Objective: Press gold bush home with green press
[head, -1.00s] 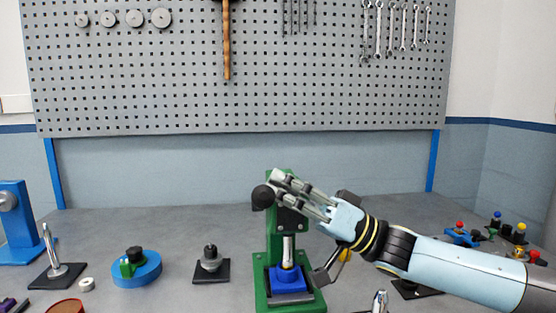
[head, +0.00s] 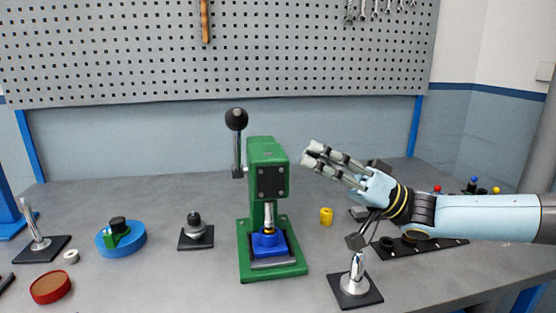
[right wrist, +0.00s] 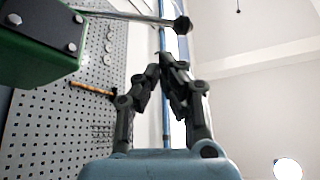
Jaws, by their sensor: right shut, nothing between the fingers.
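The green press (head: 268,165) stands upright on the bench. Its lever, with a black ball knob (head: 236,119), points up on the left side. Under its silver ram (head: 268,214) a blue block (head: 268,242) sits on the press base. A yellow-gold cylinder (head: 326,216) stands on the bench right of the press. My right gripper (head: 309,153) is shut and empty, right of the press head and apart from it. It also shows in the right wrist view (right wrist: 166,62). My left gripper is out of view.
A silver post on a black plate (head: 354,281) stands front right. A dark tray (head: 420,245) lies beneath my right arm. Left are a black-based fixture (head: 196,232), a blue disc (head: 121,239) and a red-rimmed dish (head: 50,287). Bench before the press is clear.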

